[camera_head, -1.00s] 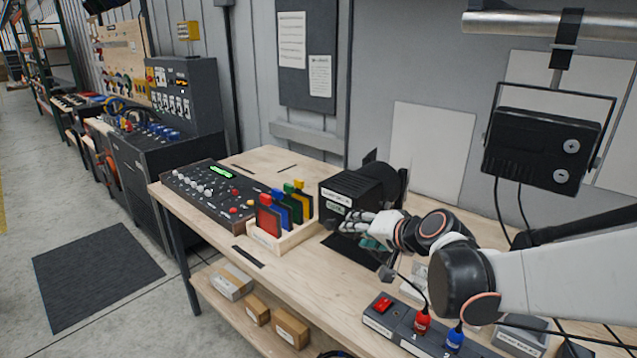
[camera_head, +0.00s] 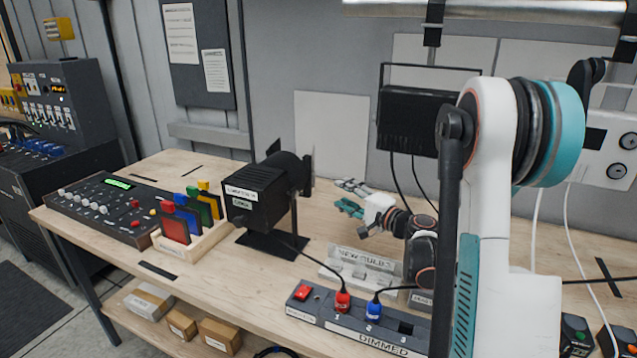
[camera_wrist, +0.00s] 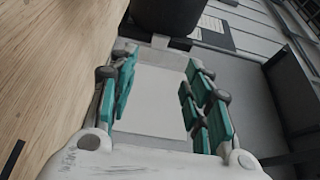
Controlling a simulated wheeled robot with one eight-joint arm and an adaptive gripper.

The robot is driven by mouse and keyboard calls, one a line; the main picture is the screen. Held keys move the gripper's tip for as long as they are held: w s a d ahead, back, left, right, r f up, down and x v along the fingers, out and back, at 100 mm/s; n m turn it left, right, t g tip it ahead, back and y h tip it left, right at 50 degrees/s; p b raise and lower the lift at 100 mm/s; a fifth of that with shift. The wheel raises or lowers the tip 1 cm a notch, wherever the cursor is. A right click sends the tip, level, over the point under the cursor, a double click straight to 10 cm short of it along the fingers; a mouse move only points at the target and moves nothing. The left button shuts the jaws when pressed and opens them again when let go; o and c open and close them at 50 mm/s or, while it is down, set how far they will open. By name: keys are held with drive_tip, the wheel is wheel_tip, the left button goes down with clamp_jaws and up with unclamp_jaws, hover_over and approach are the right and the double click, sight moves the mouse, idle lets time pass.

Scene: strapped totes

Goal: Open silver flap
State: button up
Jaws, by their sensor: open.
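The black lamp housing (camera_head: 258,195) stands on a dark base on the wooden bench in the head view. It has a pale label on its near side and dark plates at its right end. I cannot make out a silver flap for certain on it. My gripper (camera_head: 350,197) is open and empty, right of the lamp and apart from it, above the bench. In the wrist view, my gripper (camera_wrist: 160,62) shows its teal finger pads spread apart with nothing held. A dark rounded body (camera_wrist: 168,14), probably the lamp, lies beyond the fingertips.
A rack of coloured plates (camera_head: 198,243) and a control console (camera_head: 112,207) stand left of the lamp. The bulb tray (camera_head: 362,266) and dimmer box (camera_head: 350,322) lie in front. A floodlight (camera_head: 415,118) hangs behind, with cables below it.

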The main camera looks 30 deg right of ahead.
drive_tip(key=b+x, duration=0.2)
drive_tip(key=x, duration=1)
drive_tip(key=shift+c, duration=0.6)
clamp_jaws()
